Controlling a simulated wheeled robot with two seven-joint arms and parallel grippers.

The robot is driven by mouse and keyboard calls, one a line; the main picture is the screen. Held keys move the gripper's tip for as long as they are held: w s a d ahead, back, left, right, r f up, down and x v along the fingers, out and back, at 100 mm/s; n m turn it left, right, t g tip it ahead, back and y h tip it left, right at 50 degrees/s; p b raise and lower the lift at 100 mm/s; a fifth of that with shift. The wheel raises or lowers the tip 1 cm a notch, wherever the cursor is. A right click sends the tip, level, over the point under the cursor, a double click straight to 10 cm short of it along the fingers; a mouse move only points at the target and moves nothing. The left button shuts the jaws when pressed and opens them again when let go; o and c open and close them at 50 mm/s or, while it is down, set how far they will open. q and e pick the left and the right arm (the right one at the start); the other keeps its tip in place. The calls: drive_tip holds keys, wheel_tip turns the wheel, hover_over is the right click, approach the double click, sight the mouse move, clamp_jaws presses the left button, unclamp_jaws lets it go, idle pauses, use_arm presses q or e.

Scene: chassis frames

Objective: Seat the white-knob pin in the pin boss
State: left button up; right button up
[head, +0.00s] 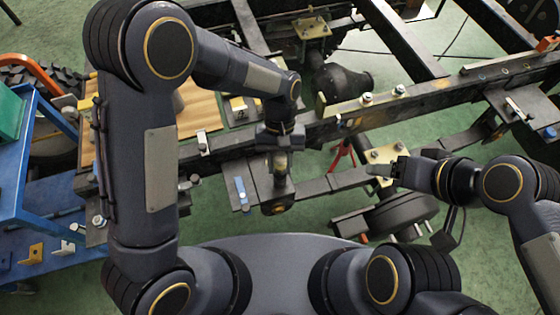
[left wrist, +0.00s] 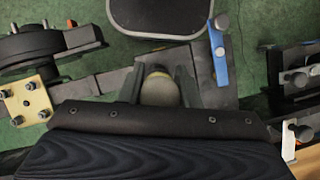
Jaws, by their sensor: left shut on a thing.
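My left gripper (head: 280,168) points down over the near side of the dark chassis rail. In the left wrist view its two fingers (left wrist: 167,88) are closed on the sides of a pale rounded knob (left wrist: 160,91), which I take to be the white-knob pin. The pin's shank is hidden below the knob. A dark round part (head: 274,208) under the gripper in the head view may be the pin boss; I cannot tell whether the pin is in it. My right gripper (head: 378,169) is beside a bolted yellowish plate, its jaw gap not clear.
A blue-handled part (head: 241,191) lies on a dark plate just left of the left gripper. The bolted plate (head: 386,154) and a black wheel (head: 402,216) are to the right. Chassis rails (head: 335,127) cross behind. A blue stand (head: 45,195) is at far left.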

use_arm(q)
drive_tip(key=shift+f+b, duration=0.45)
drive_tip(key=shift+f, duration=0.3)
drive_tip(key=shift+r, duration=0.1)
drive_tip(key=o, duration=1.2)
drive_tip(key=shift+r, duration=0.15)
drive_tip(key=shift+r+p, duration=1.3)
drive_tip(key=shift+r, duration=0.05)
drive_tip(key=shift+r, duration=0.1)
wheel_tip(320, 180, up, 5)
drive_tip(key=p, duration=0.4)
